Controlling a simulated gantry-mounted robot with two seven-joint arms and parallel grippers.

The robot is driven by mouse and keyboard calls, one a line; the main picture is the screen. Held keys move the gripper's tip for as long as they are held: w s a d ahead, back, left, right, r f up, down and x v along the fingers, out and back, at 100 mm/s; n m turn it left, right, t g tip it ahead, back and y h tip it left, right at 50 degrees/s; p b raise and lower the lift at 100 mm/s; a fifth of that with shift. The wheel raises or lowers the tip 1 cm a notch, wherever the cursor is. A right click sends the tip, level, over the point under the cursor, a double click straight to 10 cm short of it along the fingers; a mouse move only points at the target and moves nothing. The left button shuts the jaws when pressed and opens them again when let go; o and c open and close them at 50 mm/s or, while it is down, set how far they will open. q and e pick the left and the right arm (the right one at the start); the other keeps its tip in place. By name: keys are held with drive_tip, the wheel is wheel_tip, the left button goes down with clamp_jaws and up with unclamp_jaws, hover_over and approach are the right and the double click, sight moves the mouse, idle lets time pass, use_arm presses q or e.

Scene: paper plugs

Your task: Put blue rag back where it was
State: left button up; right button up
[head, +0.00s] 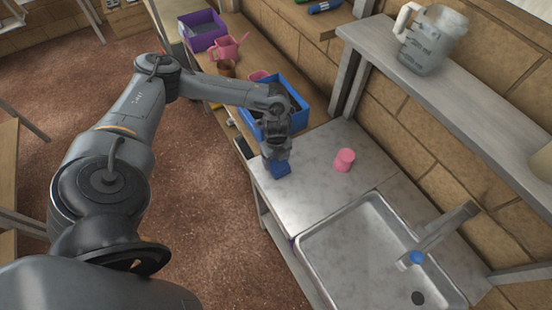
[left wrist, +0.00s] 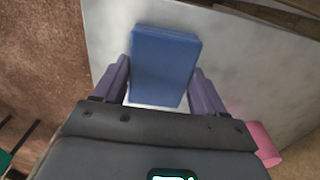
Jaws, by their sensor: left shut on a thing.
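The blue rag (head: 281,169) is a small folded blue block over the near left part of the grey metal counter (head: 310,195). My left gripper (head: 277,156) is shut on it, pointing down. In the left wrist view the blue rag (left wrist: 165,62) sits between the two fingers of my left gripper (left wrist: 160,88), with the counter behind it. I cannot tell whether the rag touches the counter. My right gripper is not in view.
A pink cup (head: 344,160) stands on the counter to the right of the rag. A metal sink (head: 315,245) with a faucet (head: 440,232) lies nearer. A blue crate (head: 298,130) is behind my gripper. A shelf (head: 440,100) holding a clear jug (head: 430,42) overhangs the right.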

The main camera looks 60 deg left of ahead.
use_arm(q)
drive_tip(key=shift+f, duration=0.15)
drive_tip(key=o, duration=1)
